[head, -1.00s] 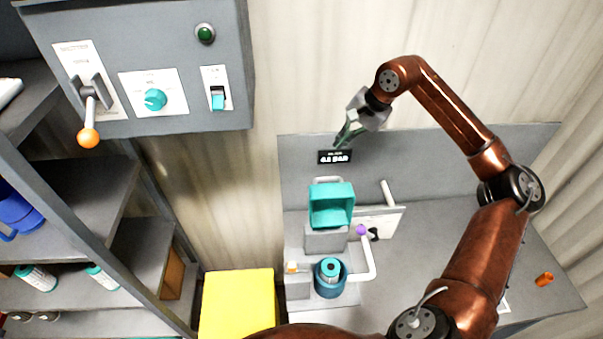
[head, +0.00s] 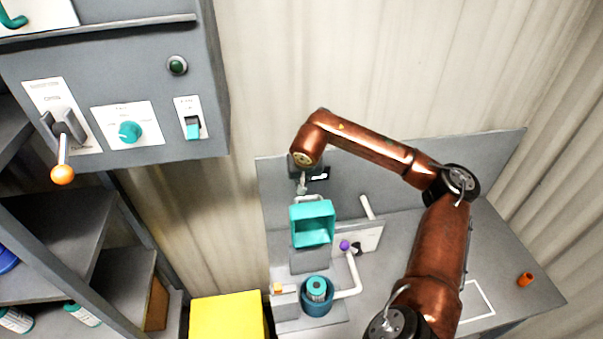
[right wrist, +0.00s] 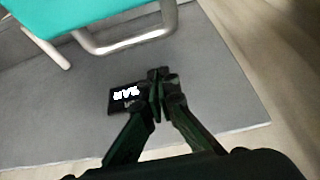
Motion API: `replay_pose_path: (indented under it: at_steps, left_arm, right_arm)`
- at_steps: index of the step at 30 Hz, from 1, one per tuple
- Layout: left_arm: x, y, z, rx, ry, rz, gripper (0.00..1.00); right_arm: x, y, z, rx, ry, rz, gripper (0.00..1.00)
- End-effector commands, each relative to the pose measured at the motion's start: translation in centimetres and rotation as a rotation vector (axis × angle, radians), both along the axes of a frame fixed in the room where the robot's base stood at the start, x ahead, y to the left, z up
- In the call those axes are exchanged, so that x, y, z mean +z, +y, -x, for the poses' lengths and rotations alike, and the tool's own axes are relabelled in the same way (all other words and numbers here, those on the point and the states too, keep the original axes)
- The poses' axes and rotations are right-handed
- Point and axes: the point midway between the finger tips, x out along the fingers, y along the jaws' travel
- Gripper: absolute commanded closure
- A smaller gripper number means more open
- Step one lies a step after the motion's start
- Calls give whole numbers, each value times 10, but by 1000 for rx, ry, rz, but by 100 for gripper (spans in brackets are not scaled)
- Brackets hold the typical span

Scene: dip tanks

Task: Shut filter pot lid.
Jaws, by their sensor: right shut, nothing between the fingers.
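The filter pot is the round dark-teal pot (head: 318,307) low in the middle of the head view, with a teal-topped cartridge (head: 316,287) in it. Its lid seems to be the teal, box-like piece (head: 312,222) standing raised above a grey block behind the pot, hollow side facing me. A pale bar handle (head: 308,198) sits at the lid's far side; it also shows in the right wrist view (right wrist: 125,44). My right gripper (head: 302,188) is shut and empty, just behind the handle; in the wrist view its fingertips (right wrist: 160,82) are apart from the handle. My left gripper is out of view.
A small black display (head: 318,173) is on the grey back panel near my right gripper. A white pipe with a purple knob (head: 345,245) stands right of the pot. A yellow box (head: 228,316) is at left, below a control cabinet (head: 150,80).

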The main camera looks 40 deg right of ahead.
Motion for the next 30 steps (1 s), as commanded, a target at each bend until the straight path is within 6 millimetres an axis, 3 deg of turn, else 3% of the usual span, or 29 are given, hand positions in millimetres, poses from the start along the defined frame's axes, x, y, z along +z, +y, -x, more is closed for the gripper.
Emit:
replay_pose_path:
  at_steps: [3,9,23,30]
  left_arm:
    - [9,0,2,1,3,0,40]
    - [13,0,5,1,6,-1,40]
    - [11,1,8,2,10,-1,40]
    - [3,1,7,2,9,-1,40]
  right_arm:
    - [3,10,17,5,-1,2,100]
    - [1,17,29,3,-2,0,100]
    - [0,20,29,6,-7,1,100]
    - [2,35,19,27,-42,19,100]
